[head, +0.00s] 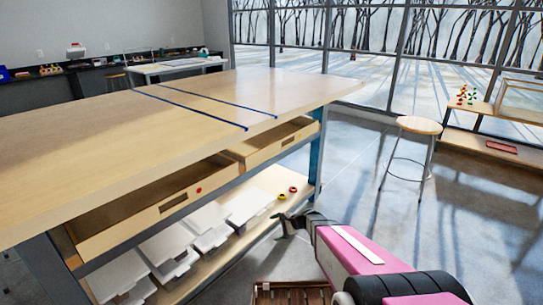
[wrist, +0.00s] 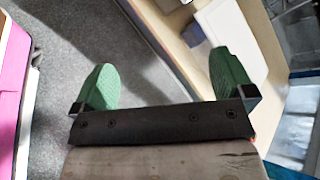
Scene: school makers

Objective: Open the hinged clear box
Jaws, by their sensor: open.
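My gripper (head: 284,222) is low beside the workbench, near the right end of its lower shelf. In the wrist view its two green finger pads (wrist: 164,78) are wide apart with nothing between them. Several pale lidded boxes (head: 212,238) stand in a row on the lower shelf, left of my gripper. A pale box (wrist: 230,38) also shows in the wrist view, beyond the right finger. A clear-sided case with a wooden frame (head: 522,98) stands on the bench at the far right. I cannot tell which of these is the hinged clear box.
The workbench (head: 110,125) has two drawers (head: 140,212) pulled partly out above the lower shelf (head: 268,183). Red and yellow rolls (head: 282,196) lie on that shelf. A round stool (head: 419,125) stands to the right. A brown slatted crate (head: 290,293) is at the bottom. Floor between bench and stool is clear.

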